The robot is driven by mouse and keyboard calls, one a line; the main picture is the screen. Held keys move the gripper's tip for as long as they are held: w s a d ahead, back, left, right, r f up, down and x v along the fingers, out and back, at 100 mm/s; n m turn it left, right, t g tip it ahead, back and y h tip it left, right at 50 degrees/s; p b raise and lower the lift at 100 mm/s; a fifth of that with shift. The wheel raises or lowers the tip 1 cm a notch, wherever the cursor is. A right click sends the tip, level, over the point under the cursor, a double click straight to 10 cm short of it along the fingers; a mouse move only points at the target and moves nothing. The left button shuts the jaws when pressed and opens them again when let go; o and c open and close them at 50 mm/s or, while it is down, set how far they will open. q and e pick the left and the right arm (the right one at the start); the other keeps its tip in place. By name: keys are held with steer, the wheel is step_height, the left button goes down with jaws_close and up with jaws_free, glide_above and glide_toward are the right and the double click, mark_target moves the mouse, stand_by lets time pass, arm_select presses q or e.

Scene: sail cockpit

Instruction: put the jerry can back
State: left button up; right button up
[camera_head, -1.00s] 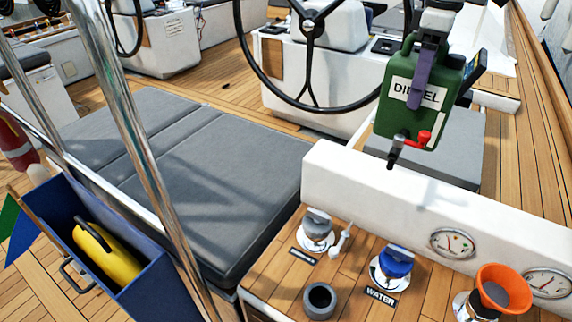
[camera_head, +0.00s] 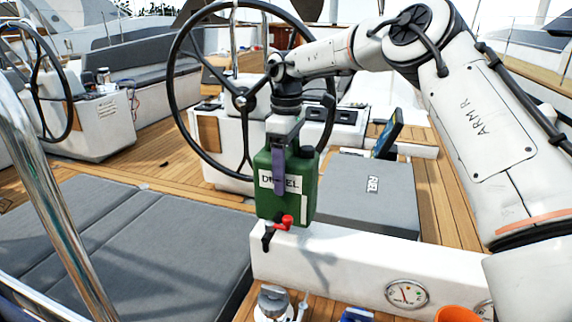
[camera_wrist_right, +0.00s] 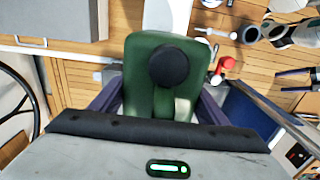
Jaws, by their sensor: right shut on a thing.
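The can is in the air, just behind and above the white coaming. In the right wrist view the can (camera_wrist_right: 150,105) sits between the purple fingers, with a round black part on top.
The steering wheel (camera_head: 173,92) stands close behind. The white coaming (camera_head: 345,270) carries gauges; deck fittings and an orange funnel (camera_head: 457,314) are in front. Grey cushions (camera_head: 130,240) lie left.

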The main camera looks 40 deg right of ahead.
mark_target(287, 183)
steer(key=shift+f, duration=1.85)
steer(key=shift+f, duration=0.2)
steer(key=o, duration=2.1)
steer(key=shift+s+f, duration=0.1)
steer(key=shift+c, duration=0.2)
steer(key=shift+r, duration=0.6)
step_height(287, 183, up, 11)
steer(key=shift+r, duration=0.2)
